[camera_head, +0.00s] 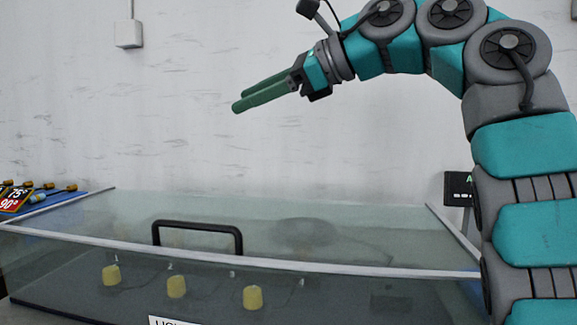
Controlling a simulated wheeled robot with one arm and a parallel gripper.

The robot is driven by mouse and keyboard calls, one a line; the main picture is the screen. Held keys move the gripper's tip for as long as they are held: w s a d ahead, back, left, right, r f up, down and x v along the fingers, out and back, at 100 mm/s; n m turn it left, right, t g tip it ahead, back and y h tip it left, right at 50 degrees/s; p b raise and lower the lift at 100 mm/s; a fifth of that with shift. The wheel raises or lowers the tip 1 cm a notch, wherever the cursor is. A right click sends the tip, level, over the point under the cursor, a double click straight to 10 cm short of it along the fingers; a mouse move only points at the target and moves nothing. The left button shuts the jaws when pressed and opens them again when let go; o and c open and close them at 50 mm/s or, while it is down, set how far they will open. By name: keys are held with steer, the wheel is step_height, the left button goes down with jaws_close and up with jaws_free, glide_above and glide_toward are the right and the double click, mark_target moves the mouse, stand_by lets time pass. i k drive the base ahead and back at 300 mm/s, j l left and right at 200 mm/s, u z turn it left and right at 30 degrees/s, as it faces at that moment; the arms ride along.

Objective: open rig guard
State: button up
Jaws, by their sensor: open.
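The rig guard (380,250) is a clear box-like cover with pale metal edges across the lower part of the head view. Its lid looks closed. A black handle (197,224) stands up on the guard, left of the middle. My gripper (236,103) is in the air above and behind-looking against the wall, its green fingers pointing left and slightly down. It is open and empty, well clear of the handle. Under the clear cover are several yellow pieces, one of them (252,297) near the middle.
A blue tray or board (60,203) with gold-coloured parts and temperature labels lies at the far left. A dark display box (457,188) stands behind the guard at right. A white box (128,34) hangs on the wall. The air above the guard's left and middle is free.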

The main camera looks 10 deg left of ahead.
mark_target(465, 243)
steer(key=k, duration=1)
